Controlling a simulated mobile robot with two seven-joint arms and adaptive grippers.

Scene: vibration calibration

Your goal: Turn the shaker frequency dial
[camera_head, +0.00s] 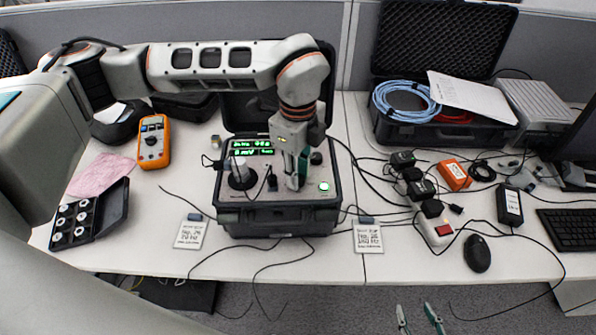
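The calibrator case (280,219) stands open on the table, with green digits on its lit display (251,147). A black knob (316,158) sits on its panel at the right, and a lit green button (324,186) is below it. A black round shaker mount (241,178) is at the panel's left. My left gripper (296,178) points down over the panel, left of the knob and button. Its fingers hide the panel behind them, and whether they touch a dial is unclear. My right gripper (417,314) is open and empty at the bottom edge, in front of the table.
An orange multimeter (153,142) and a black tray of round parts (92,215) are at the left. Cables, adapters, a power strip (434,229) and a mouse (477,253) crowd the right. Two labelled cards (368,238) lie in front.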

